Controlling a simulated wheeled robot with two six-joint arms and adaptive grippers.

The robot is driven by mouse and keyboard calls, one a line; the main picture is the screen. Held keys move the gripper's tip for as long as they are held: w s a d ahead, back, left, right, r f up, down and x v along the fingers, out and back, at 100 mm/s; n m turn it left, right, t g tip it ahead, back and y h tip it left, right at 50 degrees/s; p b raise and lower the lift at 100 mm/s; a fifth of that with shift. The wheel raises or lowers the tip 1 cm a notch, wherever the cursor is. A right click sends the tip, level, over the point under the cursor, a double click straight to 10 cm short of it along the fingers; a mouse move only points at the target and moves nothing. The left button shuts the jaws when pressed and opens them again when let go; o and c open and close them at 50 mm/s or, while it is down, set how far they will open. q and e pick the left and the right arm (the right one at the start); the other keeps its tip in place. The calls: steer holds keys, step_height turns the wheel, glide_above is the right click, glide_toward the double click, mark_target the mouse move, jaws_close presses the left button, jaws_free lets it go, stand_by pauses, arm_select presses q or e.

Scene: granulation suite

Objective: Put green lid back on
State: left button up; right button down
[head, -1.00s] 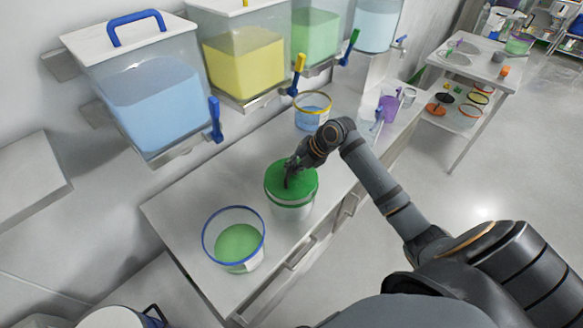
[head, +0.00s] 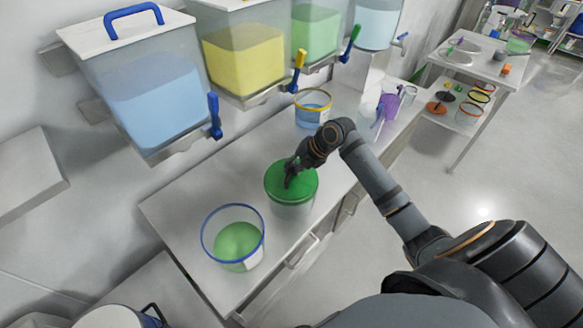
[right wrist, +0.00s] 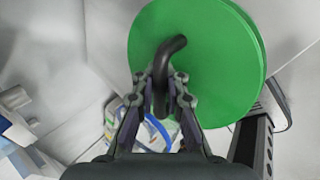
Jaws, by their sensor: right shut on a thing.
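The round green lid (head: 302,173) with a dark hooked handle is over a pale cylindrical container (head: 291,210) on the counter. Whether the lid rests fully on its rim or sits slightly above it, I cannot tell. My right gripper (head: 290,172) is shut on the lid's handle from above. In the right wrist view, the green lid (right wrist: 205,65) fills the upper middle, and the fingers of the right gripper (right wrist: 162,82) close on its black handle (right wrist: 168,52). The lid hides the container's opening. My left gripper is out of view.
An open blue-rimmed tub (head: 233,240) with green contents stands close left of the container. A yellow-rimmed tub (head: 312,108) and a purple cup (head: 388,106) stand farther back. Dispensers with blue (head: 160,100) and yellow contents (head: 245,62) overhang the counter (head: 190,190) from the wall.

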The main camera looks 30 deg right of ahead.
steer(key=shift+f, duration=0.3)
steer(key=c, duration=1.3)
jaws_free()
steer(key=v, duration=1.2)
